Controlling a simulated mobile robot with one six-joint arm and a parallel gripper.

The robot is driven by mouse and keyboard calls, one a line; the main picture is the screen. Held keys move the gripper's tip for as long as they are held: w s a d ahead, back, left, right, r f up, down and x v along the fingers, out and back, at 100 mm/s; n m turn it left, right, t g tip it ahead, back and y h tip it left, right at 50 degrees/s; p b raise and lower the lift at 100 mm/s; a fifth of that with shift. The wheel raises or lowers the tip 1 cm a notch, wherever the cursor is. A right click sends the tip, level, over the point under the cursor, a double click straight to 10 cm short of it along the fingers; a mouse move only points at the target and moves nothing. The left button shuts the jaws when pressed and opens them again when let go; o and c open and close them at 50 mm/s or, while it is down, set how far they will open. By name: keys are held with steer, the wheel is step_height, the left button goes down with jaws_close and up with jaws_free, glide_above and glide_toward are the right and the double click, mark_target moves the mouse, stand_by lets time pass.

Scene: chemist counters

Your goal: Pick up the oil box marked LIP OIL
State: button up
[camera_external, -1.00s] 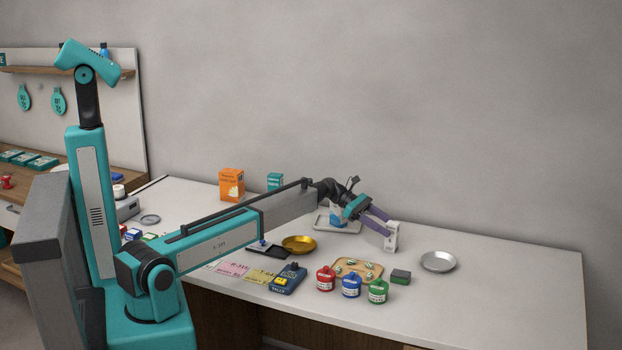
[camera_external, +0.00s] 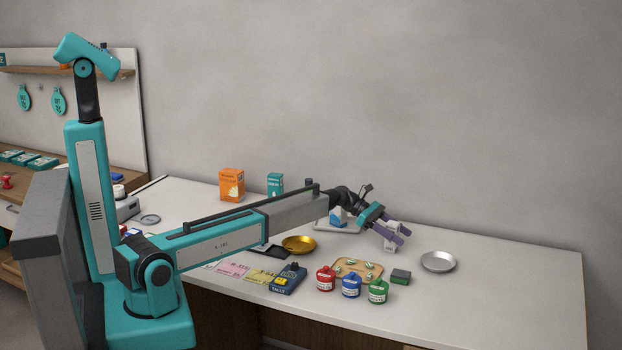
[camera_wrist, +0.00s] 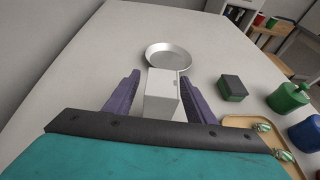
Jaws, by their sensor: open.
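A small white box (camera_external: 391,229) stands upright on the counter, right of the middle. Its markings are too small to read, so I cannot tell whether it says LIP OIL. My gripper (camera_external: 404,236) is open, and its purple fingers partly cover the box in the outside view. In the wrist view the white box (camera_wrist: 162,92) stands between the two fingers of my gripper (camera_wrist: 160,78), with one finger on each side. The fingers look apart from its sides, with nothing held.
A silver dish (camera_external: 438,261) lies beyond the box to the right. A green-black block (camera_external: 401,277), a wooden tray (camera_external: 338,274) and red, blue and green jars (camera_external: 351,287) stand in front. A gold bowl (camera_external: 299,244) is left. The right counter end is clear.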

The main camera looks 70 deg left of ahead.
mark_target(397, 224)
steer(key=shift+w+d+f, duration=0.25)
steer(key=shift+w+d, duration=0.1)
steer(key=shift+d, duration=0.05)
steer(key=c, duration=1.1)
steer(key=shift+r, duration=0.1)
steer(key=shift+r+b, duration=0.5)
steer(key=shift+r, duration=1)
steer(key=shift+s+r, duration=0.15)
steer(key=shift+s, duration=0.2)
steer(key=s+b, duration=0.1)
steer(key=s, duration=0.4)
steer(key=s+d+r+b, duration=0.1)
steer(key=s, duration=0.4)
steer(key=s+d+b, duration=0.1)
steer(key=s, duration=0.4)
steer(key=shift+s+d+r, duration=0.1)
steer(key=shift+d+r, duration=0.05)
steer(key=shift+r, duration=0.1)
